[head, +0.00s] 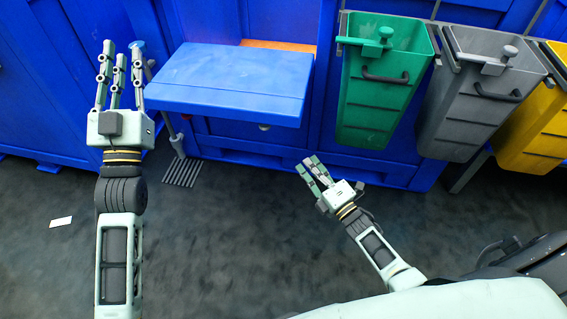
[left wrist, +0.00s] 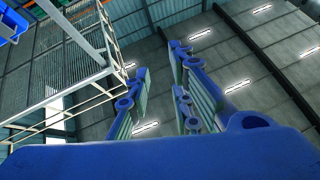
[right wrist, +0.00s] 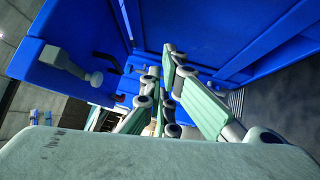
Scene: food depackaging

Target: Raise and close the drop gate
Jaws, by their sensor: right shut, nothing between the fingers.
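The drop gate (head: 230,82) is a flat blue panel that sticks out roughly level from the blue station, with an orange-lit opening behind it. The right wrist view seems to show its underside (right wrist: 60,85), with a grey bracket and round knob (right wrist: 95,79). My left gripper (head: 121,55) is left of the panel, its fingers pointing away from me; they are spread and empty in the left wrist view (left wrist: 160,90). My right gripper (head: 311,166) is shut and empty, in front of and below the panel's right corner. Neither gripper visibly touches the panel.
Green (head: 380,100), grey (head: 465,110) and yellow (head: 540,140) bins hang on the right, with handles and knobs. A small grate (head: 183,173) and a white slip (head: 61,222) lie on the dark floor, otherwise mostly clear.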

